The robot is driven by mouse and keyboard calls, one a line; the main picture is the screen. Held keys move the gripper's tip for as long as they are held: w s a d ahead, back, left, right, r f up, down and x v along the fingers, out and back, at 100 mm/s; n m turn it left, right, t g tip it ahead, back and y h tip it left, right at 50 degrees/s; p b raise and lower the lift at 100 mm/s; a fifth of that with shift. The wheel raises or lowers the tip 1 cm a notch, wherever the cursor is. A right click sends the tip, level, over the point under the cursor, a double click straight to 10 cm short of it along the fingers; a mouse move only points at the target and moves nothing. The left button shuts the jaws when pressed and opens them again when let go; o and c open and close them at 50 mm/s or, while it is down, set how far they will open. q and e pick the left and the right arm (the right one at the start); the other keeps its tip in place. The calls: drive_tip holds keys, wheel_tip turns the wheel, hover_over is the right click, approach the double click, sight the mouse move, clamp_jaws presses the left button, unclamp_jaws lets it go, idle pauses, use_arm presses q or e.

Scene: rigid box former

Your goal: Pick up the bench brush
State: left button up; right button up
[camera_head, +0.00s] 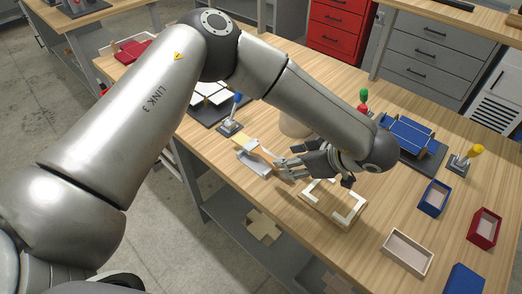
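The bench brush (263,154) lies on the wooden bench at mid-picture, with a yellow head at its upper left and an orange-brown handle running down right. A grey-white tray-like piece (254,164) sits beside and partly under it. My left gripper (282,170) comes in from the right side of the brush, its fingers at the handle end. The fingers overlap the handle end in the picture. I cannot tell whether they touch or grip it. My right gripper is not in view.
A blue-knobbed clamp (231,124) stands behind the brush. Blue (434,198), red (484,229) and tan (407,252) open boxes stand at right. The bench front edge is close to the brush.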

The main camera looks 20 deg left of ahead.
sight(263, 155)
use_arm(q)
drive_tip(key=p+x, duration=0.2)
drive_tip(key=x, duration=0.3)
drive_tip(key=shift+a, duration=0.2)
drive_tip(key=shift+w+a+f, duration=0.1)
drive_tip(key=shift+w+f, duration=0.05)
drive_tip(key=shift+f, duration=0.1)
drive_tip(key=shift+c, duration=0.8)
drive_tip(key=c, duration=0.5)
clamp_jaws()
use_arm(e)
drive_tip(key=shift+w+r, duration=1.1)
